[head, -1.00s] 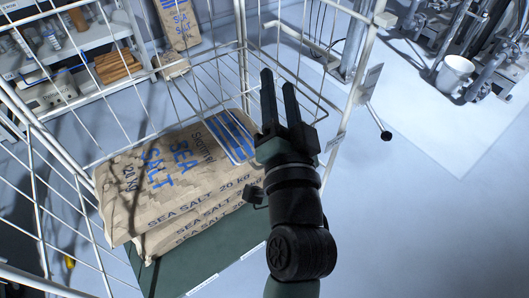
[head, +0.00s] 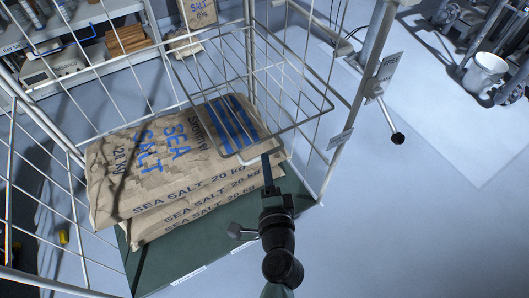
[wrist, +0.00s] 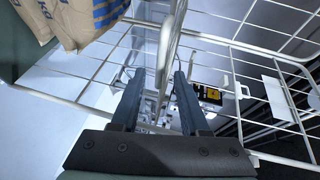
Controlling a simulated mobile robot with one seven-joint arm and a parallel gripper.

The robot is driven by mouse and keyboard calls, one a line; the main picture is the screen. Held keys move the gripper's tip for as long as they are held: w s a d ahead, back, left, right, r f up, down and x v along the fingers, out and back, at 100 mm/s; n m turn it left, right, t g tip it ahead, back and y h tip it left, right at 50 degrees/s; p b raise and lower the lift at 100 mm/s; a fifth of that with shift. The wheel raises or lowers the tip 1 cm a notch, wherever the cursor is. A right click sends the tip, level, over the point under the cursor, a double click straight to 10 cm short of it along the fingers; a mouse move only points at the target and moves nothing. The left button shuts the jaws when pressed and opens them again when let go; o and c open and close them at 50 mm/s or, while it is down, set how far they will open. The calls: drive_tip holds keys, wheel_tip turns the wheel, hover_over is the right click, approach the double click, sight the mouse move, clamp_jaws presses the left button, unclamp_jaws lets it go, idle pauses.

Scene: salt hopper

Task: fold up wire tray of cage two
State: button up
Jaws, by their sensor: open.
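The wire tray (head: 300,124) slopes out inside the wire cage (head: 357,85), over the stacked sea salt sacks (head: 165,165). It is a grid with a thicker grey rim. No cage number is readable.
The sacks lie on a dark green base (head: 185,240) just left of my gripper. A lever with a black knob (head: 397,138) sticks out from the cage's right post. Shelving (head: 95,15) stands behind left.

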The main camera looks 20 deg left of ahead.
drive_tip(key=shift+x, duration=2.55)
drive_tip(key=shift+c, duration=0.3)
clamp_jaws()
